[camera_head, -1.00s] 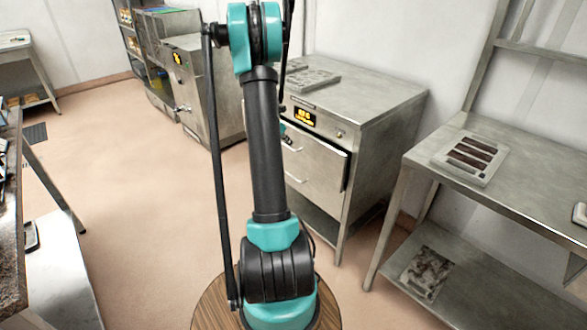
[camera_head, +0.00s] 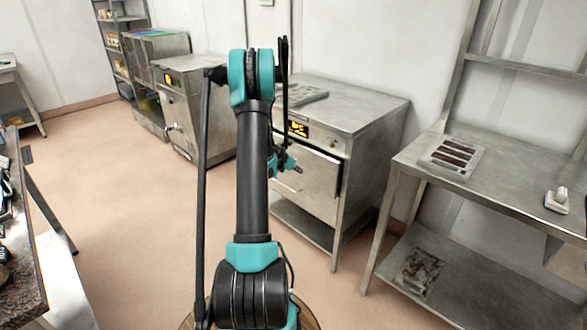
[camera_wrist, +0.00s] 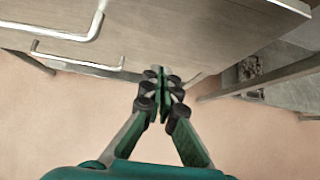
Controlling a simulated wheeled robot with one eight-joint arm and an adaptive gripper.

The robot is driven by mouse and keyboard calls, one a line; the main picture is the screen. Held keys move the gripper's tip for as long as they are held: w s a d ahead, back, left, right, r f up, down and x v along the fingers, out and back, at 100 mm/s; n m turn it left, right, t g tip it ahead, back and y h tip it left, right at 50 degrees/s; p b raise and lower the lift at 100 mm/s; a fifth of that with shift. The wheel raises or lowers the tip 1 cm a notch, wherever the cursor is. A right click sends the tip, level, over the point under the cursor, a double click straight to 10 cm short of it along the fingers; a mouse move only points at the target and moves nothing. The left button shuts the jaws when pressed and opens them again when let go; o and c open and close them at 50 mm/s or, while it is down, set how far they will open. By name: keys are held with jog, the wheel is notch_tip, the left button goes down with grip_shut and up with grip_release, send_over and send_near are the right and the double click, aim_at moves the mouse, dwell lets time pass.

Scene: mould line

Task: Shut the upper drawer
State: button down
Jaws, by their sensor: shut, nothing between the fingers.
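The steel cabinet (camera_head: 355,130) with a lit display stands beyond my arm. Its upper drawer (camera_head: 318,180) sits below the display, and a dark gap along its right edge suggests it stands slightly out. My gripper (camera_head: 298,170) is in front of the drawer face, partly hidden by my arm. In the wrist view my gripper (camera_wrist: 160,73) is shut and empty, its fingertips near the drawer face's lower edge. I cannot tell whether they touch it. One bar handle (camera_wrist: 75,34) is at the upper left, with a second bar handle (camera_wrist: 80,64) below it.
A steel table (camera_head: 500,190) with a lower shelf stands to the right, bearing a mould tray (camera_head: 452,158). Another steel unit (camera_head: 195,105) is left of the cabinet. A worktop (camera_head: 20,245) edges the left side. The floor (camera_head: 120,200) between is clear.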

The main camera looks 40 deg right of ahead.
aim_at(311, 162)
jog(key=shift+w+d+f, duration=0.1)
jog(key=shift+d+f, duration=0.2)
jog(key=shift+d, duration=0.7)
jog(key=shift+w+d+f, duration=0.1)
jog(key=shift+d+f, duration=0.25)
jog(key=shift+d, duration=0.7)
jog(key=shift+w+d+f, duration=0.1)
jog(key=shift+d+f, duration=0.2)
jog(key=shift+d, duration=0.7)
jog(key=shift+s, duration=0.1)
jog(key=d, duration=0.4)
jog(key=shift+w+d, duration=0.2)
jog(key=shift+d, duration=0.1)
jog(key=shift+r, duration=0.1)
jog(key=shift+d, duration=0.1)
jog(key=shift+w, duration=0.1)
